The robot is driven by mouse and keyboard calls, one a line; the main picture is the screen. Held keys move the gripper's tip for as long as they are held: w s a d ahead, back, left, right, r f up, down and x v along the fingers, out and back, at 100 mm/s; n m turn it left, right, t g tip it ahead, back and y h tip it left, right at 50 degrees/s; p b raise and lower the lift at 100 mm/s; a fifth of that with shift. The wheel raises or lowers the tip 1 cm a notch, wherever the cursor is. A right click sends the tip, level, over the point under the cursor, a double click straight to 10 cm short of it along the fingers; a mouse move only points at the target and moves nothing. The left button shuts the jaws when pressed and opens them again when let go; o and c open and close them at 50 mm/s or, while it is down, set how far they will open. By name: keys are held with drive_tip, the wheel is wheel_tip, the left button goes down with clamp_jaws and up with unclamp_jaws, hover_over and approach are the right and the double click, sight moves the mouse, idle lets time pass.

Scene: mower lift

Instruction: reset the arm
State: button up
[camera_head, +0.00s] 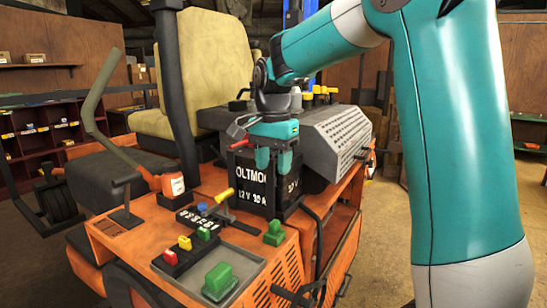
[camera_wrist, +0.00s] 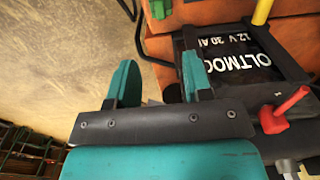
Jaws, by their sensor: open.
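My arm comes in from the right of the head view and bends down to my gripper (camera_head: 274,159) over the orange mower (camera_head: 130,240). The teal fingers point down and overlap the upper part of the black battery (camera_head: 254,190), lettered "12 V 30 A". In the wrist view my gripper (camera_wrist: 158,84) is open, with nothing between its fingers.
A yellow-handled lever (camera_head: 223,196), a red lever (camera_wrist: 285,112) and green blocks (camera_head: 274,233) (camera_head: 218,281) are close by. The seat (camera_head: 205,60) and a grey perforated cover (camera_head: 338,140) stand behind. Open floor (camera_wrist: 65,60) lies beside the mower.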

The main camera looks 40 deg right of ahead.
drive_tip(key=shift+r, duration=0.95)
drive_tip(key=s+a+f+n+y, duration=0.2)
drive_tip(key=s+a+f+n, duration=0.2)
drive_tip(key=s+a+n, duration=0.6)
drive_tip(key=s+a+f+n+y, duration=0.2)
drive_tip(key=s+a+f+n, duration=0.1)
drive_tip(key=s+a+n, duration=0.8)
drive_tip(key=shift+s+a+f, duration=0.35)
drive_tip(key=shift+s+a, duration=0.2)
drive_tip(key=shift+a, duration=0.25)
drive_tip(key=shift+s, duration=0.1)
